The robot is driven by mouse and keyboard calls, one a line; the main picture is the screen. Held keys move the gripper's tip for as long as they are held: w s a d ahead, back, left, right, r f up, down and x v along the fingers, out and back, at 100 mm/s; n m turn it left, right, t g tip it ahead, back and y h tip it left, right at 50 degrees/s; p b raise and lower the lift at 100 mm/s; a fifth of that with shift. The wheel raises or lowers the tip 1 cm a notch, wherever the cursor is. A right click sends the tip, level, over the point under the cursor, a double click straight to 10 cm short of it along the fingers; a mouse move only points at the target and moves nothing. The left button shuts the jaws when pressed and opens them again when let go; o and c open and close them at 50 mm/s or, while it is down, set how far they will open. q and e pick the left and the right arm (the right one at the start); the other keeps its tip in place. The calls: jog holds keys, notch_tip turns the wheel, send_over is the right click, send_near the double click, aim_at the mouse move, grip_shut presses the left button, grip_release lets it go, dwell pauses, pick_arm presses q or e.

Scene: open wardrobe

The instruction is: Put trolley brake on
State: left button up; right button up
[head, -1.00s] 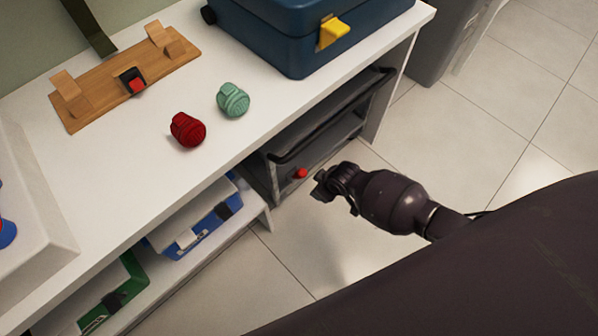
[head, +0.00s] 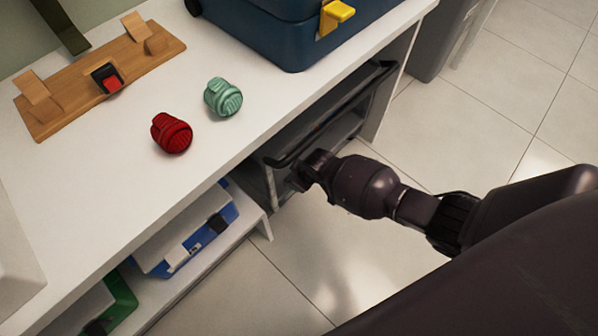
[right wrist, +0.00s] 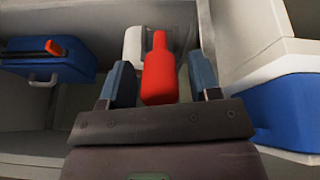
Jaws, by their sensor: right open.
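The trolley (head: 268,177) is a dark grey cart with a black handle bar, standing under the white bench in the head view. Its red brake lever (right wrist: 157,78) shows in the right wrist view, upright between my fingers, with a pale round part behind it. My right gripper (head: 304,172) is at the trolley's near side, below the handle bar, and covers the lever in the head view. In the right wrist view my right gripper (right wrist: 163,82) is open, with a blue finger on each side of the lever and visible gaps. My left gripper is not in view.
A blue and white box (head: 185,235) sits on the lower shelf. The tiled floor (head: 340,270) is clear.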

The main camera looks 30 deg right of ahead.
jog(key=shift+r, duration=0.1)
jog(key=shift+c, duration=0.3)
grip_shut()
